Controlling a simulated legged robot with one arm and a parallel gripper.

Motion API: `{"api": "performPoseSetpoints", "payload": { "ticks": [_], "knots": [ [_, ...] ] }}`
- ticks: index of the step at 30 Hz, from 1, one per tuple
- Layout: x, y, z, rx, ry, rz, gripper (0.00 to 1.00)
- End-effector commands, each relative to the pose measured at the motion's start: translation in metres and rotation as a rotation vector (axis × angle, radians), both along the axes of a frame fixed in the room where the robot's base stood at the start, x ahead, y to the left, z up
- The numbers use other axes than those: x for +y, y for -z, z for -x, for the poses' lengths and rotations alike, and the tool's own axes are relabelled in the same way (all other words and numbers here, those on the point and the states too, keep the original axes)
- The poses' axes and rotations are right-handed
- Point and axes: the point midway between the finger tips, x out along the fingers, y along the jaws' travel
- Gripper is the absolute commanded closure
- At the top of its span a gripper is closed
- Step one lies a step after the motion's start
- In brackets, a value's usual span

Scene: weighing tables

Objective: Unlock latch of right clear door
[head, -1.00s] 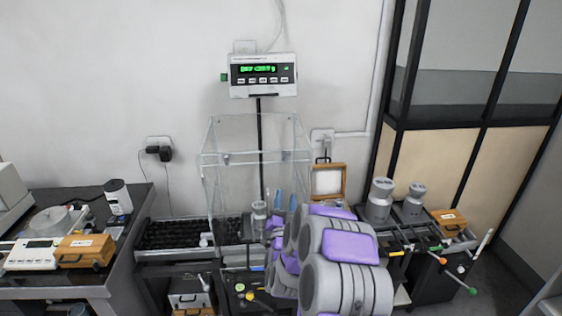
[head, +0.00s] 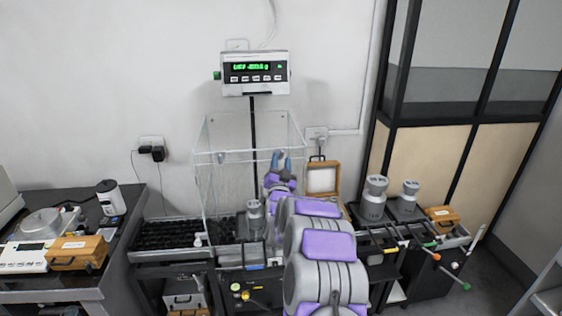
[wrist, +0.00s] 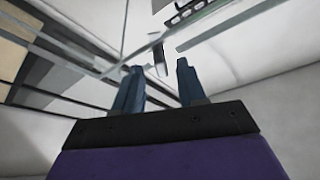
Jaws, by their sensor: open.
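The clear box (head: 228,185) stands on the middle table, with thin transparent walls. My gripper (head: 281,155) is raised at the right part of its front, just below the upper front edge. The gripper's two blue fingers are apart and empty. In the wrist view the gripper (wrist: 158,66) points up toward the box's clear panels. A small grey piece, apparently the right door's latch (wrist: 160,58), shows between and beyond the fingertips. I cannot tell whether the fingers touch it. In the head view my gripper covers that spot. The matching left latch (head: 221,157) is visible.
A scale display (head: 255,73) is above the box on a black pole. A metal weight (head: 256,215) is inside the box. An open wooden case (head: 322,179) and large weights (head: 374,200) stand to the right. A left table (head: 95,275) holds small instruments.

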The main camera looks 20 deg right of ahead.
Motion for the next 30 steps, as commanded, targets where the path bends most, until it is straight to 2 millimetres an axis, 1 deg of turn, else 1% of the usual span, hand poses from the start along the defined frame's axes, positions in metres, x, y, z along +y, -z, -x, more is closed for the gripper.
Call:
{"api": "performPoseSetpoints", "payload": {
  "ticks": [3, 6, 16, 28, 30],
  "knots": [
    [-0.0035, -0.0024, -0.0073, 0.001, 0.0, 0.001, 0.6],
    [-0.0049, -0.0031, -0.0101, 0.002, 0.0, 0.0, 0.6],
    [-0.0057, -0.004, -0.0113, 0.002, 0.0, -0.001, 0.61],
    [-0.0058, -0.0042, -0.0111, 0.001, 0.0, -0.001, 0.99],
    [-0.0059, -0.0041, -0.0111, 0.001, 0.0, -0.001, 1.0]
  ]
}}
